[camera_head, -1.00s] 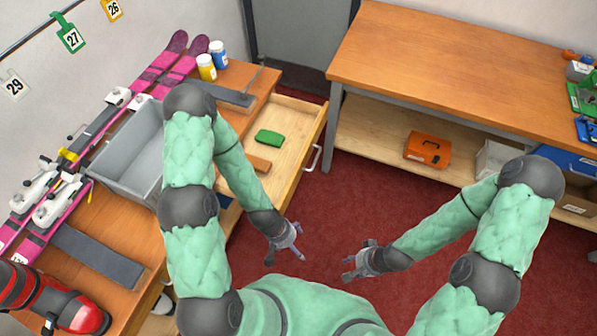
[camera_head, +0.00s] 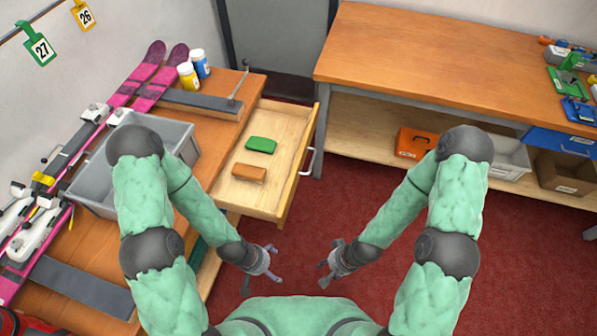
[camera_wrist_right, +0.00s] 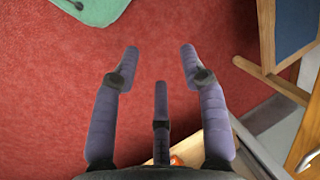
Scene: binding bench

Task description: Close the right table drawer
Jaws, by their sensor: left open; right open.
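The right table drawer (camera_head: 285,190) is pulled out of the ski bench on the left, its wooden front and grey handle (camera_head: 307,162) facing right. A green block (camera_head: 261,145) and an orange-brown block (camera_head: 249,173) lie inside it. My left gripper (camera_head: 262,283) is open and empty, below the drawer's near corner in the picture. My right gripper (camera_head: 326,271) is open and empty, to the right of the left one and apart from the drawer. In the right wrist view, the right gripper's fingers (camera_wrist_right: 160,75) are spread over the red floor.
The ski bench (camera_head: 215,115) carries pink skis (camera_head: 150,75), a grey bin (camera_head: 182,141) and two bottles (camera_head: 188,75). A second workbench (camera_head: 430,60) stands at the back right, with an orange case (camera_head: 413,142) on its lower shelf. Red floor (camera_head: 355,205) is clear between them.

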